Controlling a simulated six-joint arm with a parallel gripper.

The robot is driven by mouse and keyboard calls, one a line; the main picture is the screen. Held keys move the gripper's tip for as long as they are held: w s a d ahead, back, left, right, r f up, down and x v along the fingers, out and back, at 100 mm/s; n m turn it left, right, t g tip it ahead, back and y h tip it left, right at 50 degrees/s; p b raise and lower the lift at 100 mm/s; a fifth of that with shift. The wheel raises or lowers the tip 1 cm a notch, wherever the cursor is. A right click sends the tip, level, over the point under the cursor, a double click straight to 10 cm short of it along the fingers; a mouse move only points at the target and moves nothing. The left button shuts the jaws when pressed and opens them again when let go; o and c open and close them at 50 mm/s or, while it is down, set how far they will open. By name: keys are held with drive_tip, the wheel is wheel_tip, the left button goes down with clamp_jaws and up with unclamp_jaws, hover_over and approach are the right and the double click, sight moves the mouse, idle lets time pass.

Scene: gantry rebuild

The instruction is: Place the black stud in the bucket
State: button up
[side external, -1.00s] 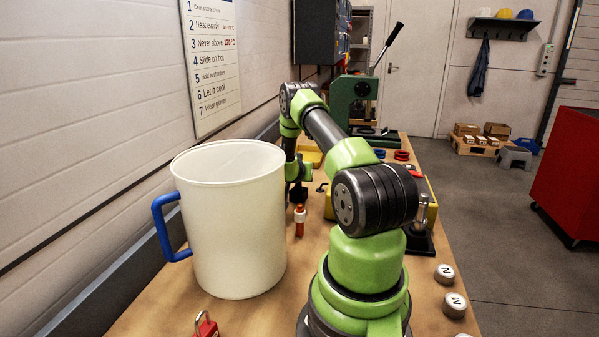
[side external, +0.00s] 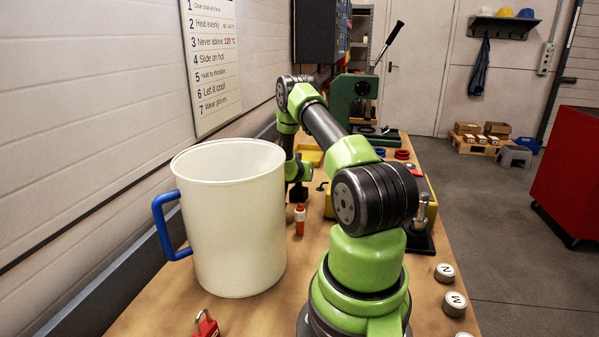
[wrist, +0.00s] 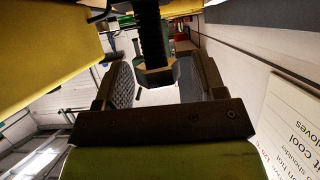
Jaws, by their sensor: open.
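The black stud (wrist: 152,35) shows in the wrist view as a dark threaded rod with a hexagonal end, in the gap between the fingers of my gripper (wrist: 162,85). The fingers are apart, with visible gaps either side of the stud. In the side view my gripper (side external: 298,192) is low over the bench, behind and right of the bucket; I cannot make out the stud there. The bucket (side external: 238,225) is large and off-white with a blue handle, upright at the bench's left; its inside floor is hidden.
A red-capped bottle (side external: 300,220) stands just in front of my gripper. A red padlock (side external: 206,326) lies near the front edge. A green press (side external: 355,100) stands at the back. Round caps (side external: 445,272) sit at the right edge. A yellow surface (wrist: 45,50) is close in the wrist view.

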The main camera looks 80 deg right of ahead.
drive_tip(key=shift+o, duration=0.2)
drive_tip(key=r, duration=0.5)
drive_tip(key=a+r, duration=0.1)
drive_tip(key=r, duration=0.1)
drive_tip(key=shift+r, duration=0.3)
drive_tip(key=w+a+f+t+y, duration=0.2)
drive_tip(key=w+a+t+y, duration=0.15)
drive_tip(key=w+y, duration=0.35)
drive_tip(key=s+r+m+g+y, duration=0.1)
drive_tip(key=s+r+m+g, duration=0.1)
drive_tip(key=s+g, duration=0.3)
drive_tip(key=shift+m+t, duration=0.25)
drive_tip(key=shift+m, duration=0.05)
drive_tip(key=x, duration=0.3)
drive_tip(key=s+x, duration=0.1)
drive_tip(key=x, duration=0.6)
drive_tip(key=shift+s+d+r, duration=0.15)
drive_tip(key=shift+s+d, duration=0.05)
drive_tip(key=shift+d, duration=0.15)
